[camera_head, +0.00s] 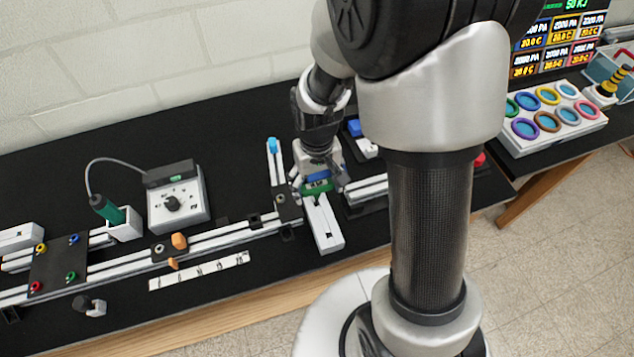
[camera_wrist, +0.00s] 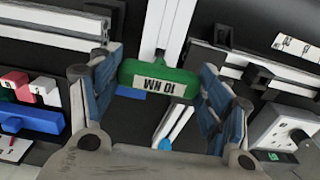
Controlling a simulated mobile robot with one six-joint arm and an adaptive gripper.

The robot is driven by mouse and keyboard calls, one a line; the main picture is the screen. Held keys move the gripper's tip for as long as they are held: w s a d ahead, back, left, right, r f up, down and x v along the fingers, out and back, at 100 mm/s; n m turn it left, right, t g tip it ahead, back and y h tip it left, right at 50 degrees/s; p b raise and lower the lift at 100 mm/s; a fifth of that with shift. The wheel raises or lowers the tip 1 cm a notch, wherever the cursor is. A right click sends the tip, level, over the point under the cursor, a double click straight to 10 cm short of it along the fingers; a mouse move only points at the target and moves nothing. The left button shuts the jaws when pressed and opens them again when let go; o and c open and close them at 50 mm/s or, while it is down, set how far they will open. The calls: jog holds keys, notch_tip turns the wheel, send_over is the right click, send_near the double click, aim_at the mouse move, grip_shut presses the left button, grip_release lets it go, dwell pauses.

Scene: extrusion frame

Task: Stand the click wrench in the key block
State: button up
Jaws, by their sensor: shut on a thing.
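The click wrench shows as a green handle (camera_wrist: 160,78) with a white "10 NM" label, lying crosswise between my fingers in the wrist view. A small grey stem reaches from its middle towards a white extrusion (camera_wrist: 162,22). My gripper (camera_wrist: 160,88) is shut on the green handle, with a blue-padded finger at each end. In the head view my gripper (camera_head: 318,182) is low over the bench, at the back end of a short white extrusion (camera_head: 325,228), and a green strip of the handle shows. I cannot tell which thing is the key block.
Rails with black brackets (camera_head: 255,222) run left of my gripper. A grey control box (camera_head: 178,200) and a green-handled tool in a white holder (camera_head: 122,225) are farther left. Coloured blocks (camera_wrist: 32,115) lie beside my gripper.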

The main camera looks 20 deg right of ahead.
jog(key=shift+f, duration=0.45)
jog(key=o, duration=1.4)
